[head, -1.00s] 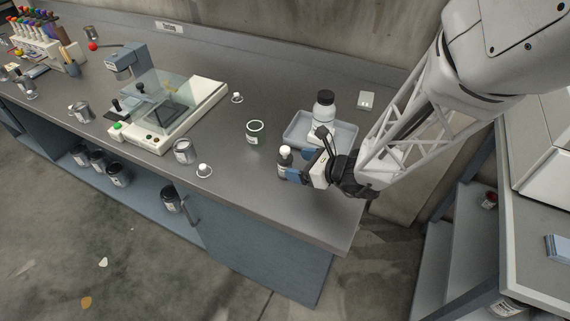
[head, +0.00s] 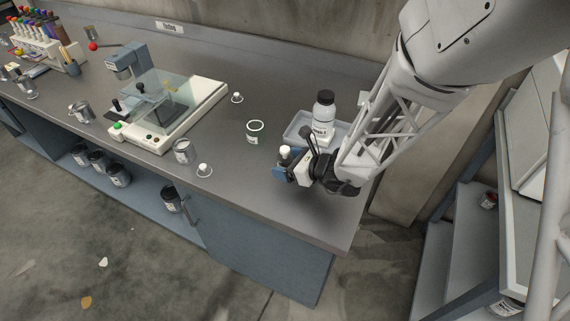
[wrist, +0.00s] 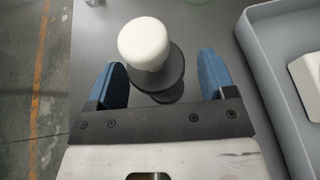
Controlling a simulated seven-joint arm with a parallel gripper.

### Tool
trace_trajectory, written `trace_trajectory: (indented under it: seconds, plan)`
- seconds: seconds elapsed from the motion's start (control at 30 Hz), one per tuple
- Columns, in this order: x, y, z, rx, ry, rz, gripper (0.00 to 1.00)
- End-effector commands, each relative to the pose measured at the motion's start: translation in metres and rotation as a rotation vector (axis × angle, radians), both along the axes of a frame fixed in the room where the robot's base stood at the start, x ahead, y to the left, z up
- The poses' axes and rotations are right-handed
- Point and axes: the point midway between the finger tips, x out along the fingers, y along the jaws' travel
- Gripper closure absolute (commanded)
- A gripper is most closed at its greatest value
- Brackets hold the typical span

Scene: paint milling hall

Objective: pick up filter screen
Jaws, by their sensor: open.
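I cannot make out a thing that is clearly a filter screen in either view. My gripper (head: 283,168) is open at the front right of the bench. It also shows in the wrist view (wrist: 161,78), with its blue fingers apart. A small dark bottle with a white cap (head: 285,151) stands at the fingers, partly hidden by them in the head view. In the wrist view its white cap (wrist: 145,42) and dark body (wrist: 163,82) show between the fingers, with gaps on both sides.
A grey tray (head: 296,131) holding a white bottle with a black cap (head: 323,112) stands close behind my gripper. The bench's front edge is near.

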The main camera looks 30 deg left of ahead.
Motion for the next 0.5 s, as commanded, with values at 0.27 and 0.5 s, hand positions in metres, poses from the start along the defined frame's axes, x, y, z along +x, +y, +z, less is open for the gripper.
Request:
trace_trajectory:
  seconds: [0.27,0.5]
  plan:
    - [0.0002,0.0075,-0.0036,-0.001,0.0,0.001,0.24]
    - [0.0004,0.0073,-0.0035,-0.001,0.0,0.001,0.24]
